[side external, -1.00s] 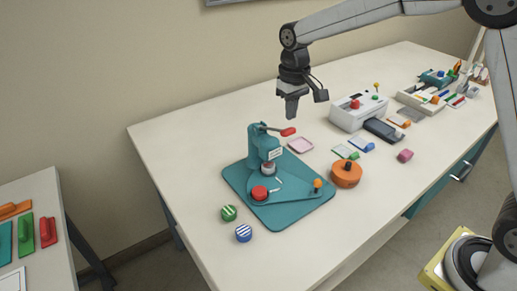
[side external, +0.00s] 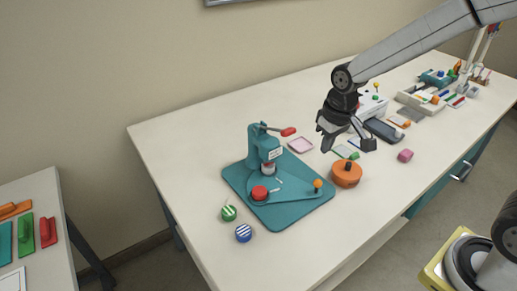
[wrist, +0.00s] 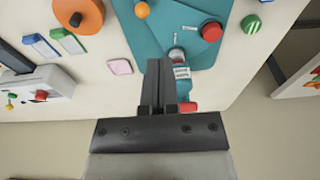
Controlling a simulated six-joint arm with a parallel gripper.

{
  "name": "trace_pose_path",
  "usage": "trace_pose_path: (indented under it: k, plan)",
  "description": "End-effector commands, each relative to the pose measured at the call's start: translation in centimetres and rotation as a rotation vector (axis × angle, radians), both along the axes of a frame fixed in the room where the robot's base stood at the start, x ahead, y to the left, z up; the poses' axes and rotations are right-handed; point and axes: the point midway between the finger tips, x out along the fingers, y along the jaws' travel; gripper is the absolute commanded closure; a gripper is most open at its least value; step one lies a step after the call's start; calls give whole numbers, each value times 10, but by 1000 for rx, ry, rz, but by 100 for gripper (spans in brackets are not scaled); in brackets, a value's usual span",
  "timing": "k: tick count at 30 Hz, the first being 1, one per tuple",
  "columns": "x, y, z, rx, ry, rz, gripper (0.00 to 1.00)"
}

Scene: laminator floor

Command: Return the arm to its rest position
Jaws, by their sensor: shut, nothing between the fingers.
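My gripper (side external: 326,143) is above the table (side external: 205,130), pointing down, in the side external view. It is to the right of the teal press and above the pink card. In the wrist view my gripper (wrist: 158,65) shows its two fingers together with nothing between them. It hides part of the teal press there. My forearm reaches in from the upper right and covers part of the white machine.
The teal press (side external: 255,145) with a red-tipped lever stands on a teal base. Near it are an orange round pot (side external: 346,174), a pink card (side external: 300,145), a green striped button (side external: 229,213) and a blue striped button (side external: 243,233). The white laminator (side external: 372,106) is behind my wrist.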

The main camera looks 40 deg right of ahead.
Motion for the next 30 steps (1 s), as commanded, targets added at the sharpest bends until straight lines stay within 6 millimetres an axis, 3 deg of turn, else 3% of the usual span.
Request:
trace_pose_path:
  k: [6,13,18,30]
  plan:
    - [-49,-8,-18,-2,-50,0,100]
    - [-88,-13,-33,-4,-88,-1,100]
    - [-99,-14,-37,-5,-100,-1,100]
    - [-100,-14,-38,-5,-101,0,100]
